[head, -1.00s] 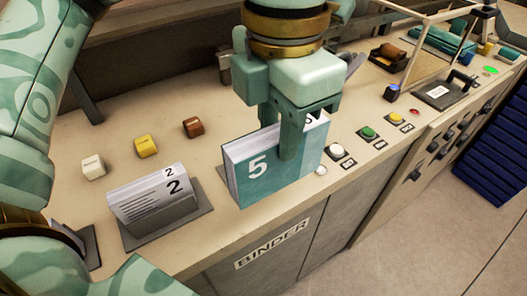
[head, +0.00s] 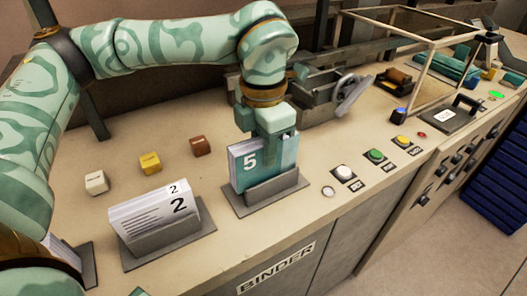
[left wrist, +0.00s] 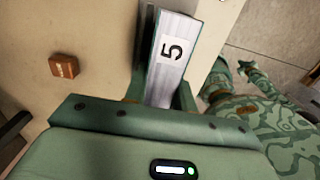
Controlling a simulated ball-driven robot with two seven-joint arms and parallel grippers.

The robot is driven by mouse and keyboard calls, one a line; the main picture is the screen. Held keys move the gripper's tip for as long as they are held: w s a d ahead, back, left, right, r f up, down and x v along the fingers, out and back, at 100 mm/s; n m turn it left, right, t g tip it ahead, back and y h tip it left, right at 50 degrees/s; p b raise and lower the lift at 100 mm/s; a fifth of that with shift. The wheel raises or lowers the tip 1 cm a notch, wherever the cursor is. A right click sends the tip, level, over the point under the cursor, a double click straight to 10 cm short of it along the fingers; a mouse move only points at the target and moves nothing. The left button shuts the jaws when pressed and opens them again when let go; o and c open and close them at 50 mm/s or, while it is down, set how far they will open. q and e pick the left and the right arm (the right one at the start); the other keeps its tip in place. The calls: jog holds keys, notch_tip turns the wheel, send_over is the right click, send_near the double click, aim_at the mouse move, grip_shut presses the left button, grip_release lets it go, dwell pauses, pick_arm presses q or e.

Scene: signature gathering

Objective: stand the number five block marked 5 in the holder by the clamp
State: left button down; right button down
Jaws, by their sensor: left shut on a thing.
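The number five block (head: 249,172), teal with white page edges and a white 5, stands upright in a grey holder (head: 262,205) in front of the clamp (head: 318,98). Its lower part is hidden behind the holder's front lip; I cannot tell whether it rests on the holder's bottom. My left gripper (head: 268,146) reaches down from above and is shut on the block's upper part. In the left wrist view the block's top (left wrist: 171,62) with its 5 label lies between the fingers. My right gripper is not in view.
A block marked 2 (head: 150,216) stands in another grey holder to the left. White (head: 96,183), yellow (head: 150,163) and brown (head: 201,146) cubes lie behind. Buttons (head: 344,172) line the counter to the right. A glass-like frame (head: 425,110) stands further right.

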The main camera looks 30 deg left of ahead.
pick_arm(q)
jog(key=shift+w+f, duration=0.2)
jog(key=shift+f, duration=0.35)
jog(key=shift+w+f, duration=0.15)
jog(key=shift+f, duration=0.35)
jog(key=shift+w, duration=0.4)
jog(key=shift+s+r, duration=0.1)
jog(key=shift+s, duration=0.45)
jog(key=shift+f, duration=0.2)
jog(key=shift+w+f, duration=0.25)
jog(key=shift+w, duration=0.05)
jog(key=c, duration=1.1)
grip_release()
jog(key=shift+s, duration=0.1)
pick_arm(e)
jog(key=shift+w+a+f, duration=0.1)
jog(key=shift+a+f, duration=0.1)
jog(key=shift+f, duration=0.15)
pick_arm(q)
jog(key=shift+r, duration=0.15)
